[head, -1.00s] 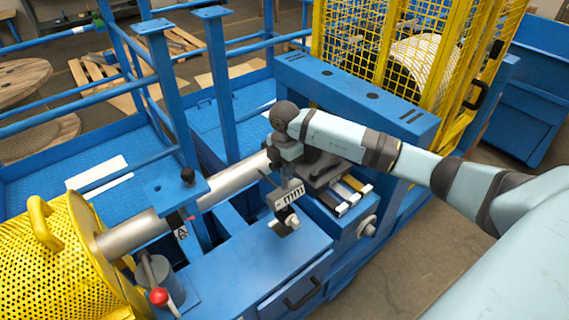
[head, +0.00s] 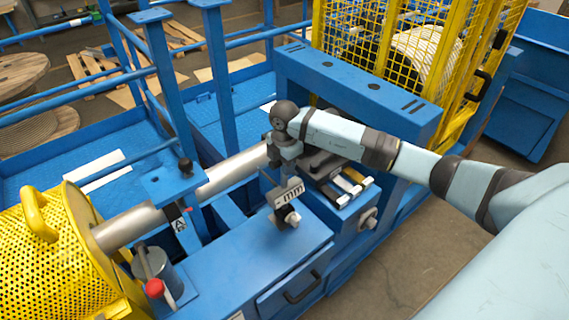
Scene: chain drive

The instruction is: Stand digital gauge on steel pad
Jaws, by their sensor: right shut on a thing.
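My right gripper (head: 287,180) points down above the blue machine top and is shut on the digital gauge. The gauge's pale face with dark marks (head: 290,194) shows below the gripper. A dark part with a pale round knob (head: 293,219) sits just under that face. I cannot tell if it belongs to the gauge, or if it touches the surface below. I cannot make out the steel pad for sure. My left gripper is not in view.
The blue machine top (head: 245,250) is clear in front of the gauge. Yellow and silver bars (head: 350,186) lie to the right. A shiny shaft (head: 230,170) runs behind. A red-knobbed lever (head: 155,288) and a yellow perforated guard (head: 45,250) stand at left.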

